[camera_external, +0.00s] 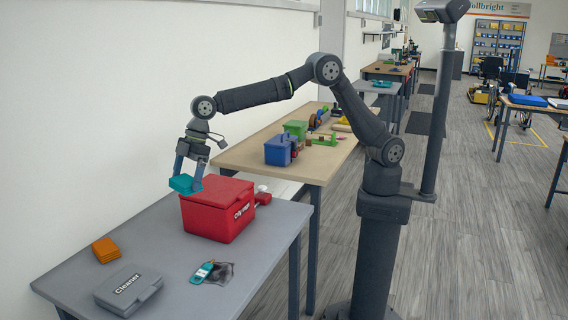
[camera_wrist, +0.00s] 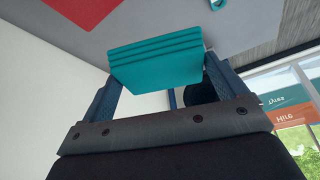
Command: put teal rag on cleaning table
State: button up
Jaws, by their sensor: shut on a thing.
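The teal rag (camera_external: 185,184) is a folded stack held between the fingers of my gripper (camera_external: 189,178). The rag is up in the air at the left side of the red box, above the grey cleaning table (camera_external: 255,238). In the wrist view the teal rag (camera_wrist: 157,62) shows as several flat layers between the two dark blue fingers of my gripper (camera_wrist: 157,75). The grey table top (camera_wrist: 160,22) shows beyond it in the wrist view.
A red box (camera_external: 216,208) stands at the back of the grey table. A wooden table (camera_external: 240,155) with bins stands behind.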

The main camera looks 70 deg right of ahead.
jog(key=s+a+n+g, duration=0.2)
jog(key=s+a+n, duration=0.2)
jog(key=s+a, duration=0.75)
send_near(199, 309)
jog(key=shift+s+a+f, duration=0.1)
jog(key=shift+a+f, duration=0.35)
jog(key=shift+a, duration=0.35)
jog(key=shift+f, duration=2)
jog(key=shift+f, duration=0.2)
jog(key=o, duration=0.7)
jog(key=shift+r, duration=0.15)
